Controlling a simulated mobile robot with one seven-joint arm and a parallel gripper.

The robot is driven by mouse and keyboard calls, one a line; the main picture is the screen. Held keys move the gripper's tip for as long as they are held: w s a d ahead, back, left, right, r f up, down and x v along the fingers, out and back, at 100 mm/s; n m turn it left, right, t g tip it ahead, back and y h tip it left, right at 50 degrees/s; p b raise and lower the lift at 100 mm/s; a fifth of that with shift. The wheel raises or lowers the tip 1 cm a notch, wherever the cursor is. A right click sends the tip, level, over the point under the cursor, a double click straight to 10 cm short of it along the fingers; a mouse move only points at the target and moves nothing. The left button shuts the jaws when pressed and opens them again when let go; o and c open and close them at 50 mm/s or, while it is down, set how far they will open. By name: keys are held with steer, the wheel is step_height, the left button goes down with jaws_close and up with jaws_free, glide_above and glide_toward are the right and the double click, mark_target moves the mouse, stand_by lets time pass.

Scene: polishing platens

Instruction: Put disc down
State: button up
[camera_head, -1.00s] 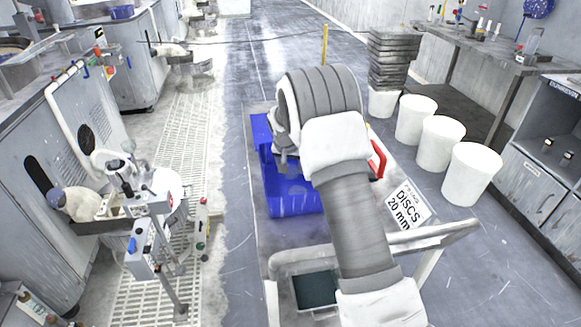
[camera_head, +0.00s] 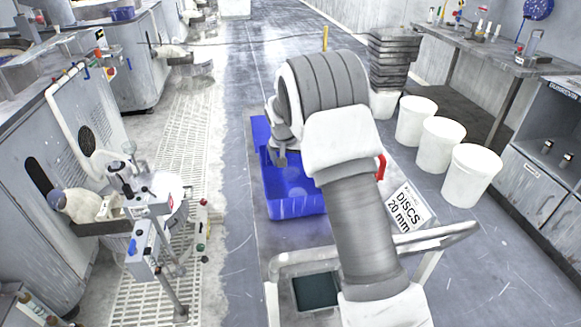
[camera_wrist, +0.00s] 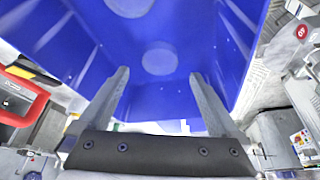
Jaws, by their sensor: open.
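In the wrist view my gripper (camera_wrist: 160,76) is open, its two grey fingers apart with nothing between them. They point at the inside of a blue crate (camera_wrist: 235,60). Two round, bluish, disc-like shapes show on the crate's blue surface, one beyond the fingertips (camera_wrist: 160,58) and one at the top edge (camera_wrist: 130,5). I cannot tell whether they are loose discs or part of the crate. In the head view the crate (camera_head: 296,205) stands on the trolley, with my arm over its right side. My gripper is mostly hidden there behind the wrist.
The crate shares the trolley (camera_head: 380,226) with a "DISCS 20 mm" label (camera_head: 408,208) and a red item (camera_head: 381,167). Several white buckets (camera_head: 470,175) and stacked dark trays (camera_head: 390,60) stand to the right. A polishing machine (camera_head: 95,140) is at left. The floor between is clear.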

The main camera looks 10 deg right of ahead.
steer(key=s+r+n+y, duration=0.1)
steer(key=s+r+n, duration=0.1)
steer(key=s+r, duration=2)
steer(key=s+f+n+t, duration=0.1)
steer(key=s+n, duration=0.1)
steer(key=s, duration=1.7)
steer(key=shift+s+d+f+y, duration=0.15)
steer(key=shift+s+d+y, duration=0.15)
steer(key=shift+d+y, duration=0.1)
steer(key=shift+p, duration=0.35)
step_height(320, 180, up, 6)
steer(key=p, duration=0.5)
steer(key=shift+f+p, duration=0.1)
steer(key=shift+p, duration=0.2)
